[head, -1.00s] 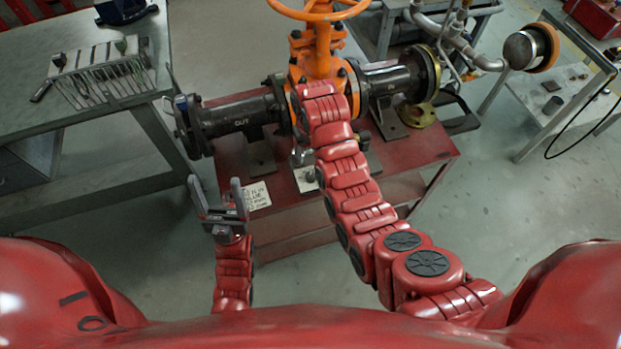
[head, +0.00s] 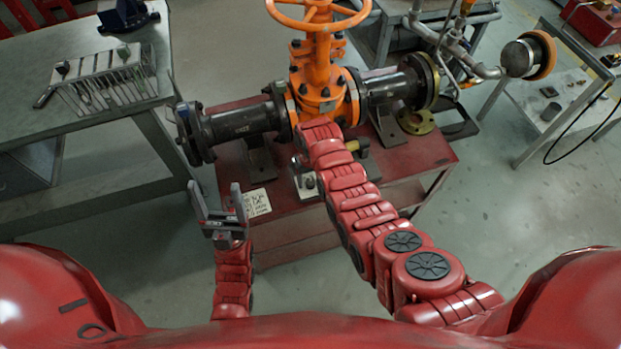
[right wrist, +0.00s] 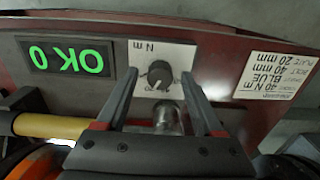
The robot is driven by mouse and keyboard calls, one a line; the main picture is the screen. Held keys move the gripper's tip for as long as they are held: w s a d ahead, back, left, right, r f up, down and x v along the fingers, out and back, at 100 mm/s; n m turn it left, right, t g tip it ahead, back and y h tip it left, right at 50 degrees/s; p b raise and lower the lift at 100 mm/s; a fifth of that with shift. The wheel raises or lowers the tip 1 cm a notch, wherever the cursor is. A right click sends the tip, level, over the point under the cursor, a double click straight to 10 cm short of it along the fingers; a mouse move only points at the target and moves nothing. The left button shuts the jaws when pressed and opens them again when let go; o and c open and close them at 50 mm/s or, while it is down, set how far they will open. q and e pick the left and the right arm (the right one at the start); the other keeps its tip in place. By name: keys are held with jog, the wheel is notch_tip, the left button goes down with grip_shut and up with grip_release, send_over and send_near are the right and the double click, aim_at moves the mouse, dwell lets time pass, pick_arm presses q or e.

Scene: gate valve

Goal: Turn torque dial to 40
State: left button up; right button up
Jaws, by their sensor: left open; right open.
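In the right wrist view the torque dial is a small black knob (right wrist: 159,75) on a white plate marked N m. The panel appears upside down. A white pointer mark shows on the knob's lower part. My right gripper (right wrist: 160,87) is open, with one finger on each side of the knob in the picture; I cannot tell if they touch it. A black display (right wrist: 78,58) beside the dial shows green "OK" and "0". In the head view my right gripper is hidden. My left gripper (head: 220,205) is open and empty, in front of the red bench (head: 290,235).
A metal cylinder (right wrist: 168,118) and a yellow handle (right wrist: 48,126) lie close to my right gripper. A note (right wrist: 276,80) mentions BLUE, 40 mm and 20 mm. The orange valve (head: 320,75) with black pipes stands on the bench. A grey table (head: 90,115) holds tools at left.

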grip_shut()
jog(key=shift+n, duration=0.3)
jog(key=n+b, duration=0.1)
jog(key=n, duration=0.2)
jog(key=shift+w+n, duration=0.1)
jog(key=shift+n, duration=0.2)
jog(key=shift+n+b, duration=0.4)
jog(key=shift+n, duration=1.8)
grip_release()
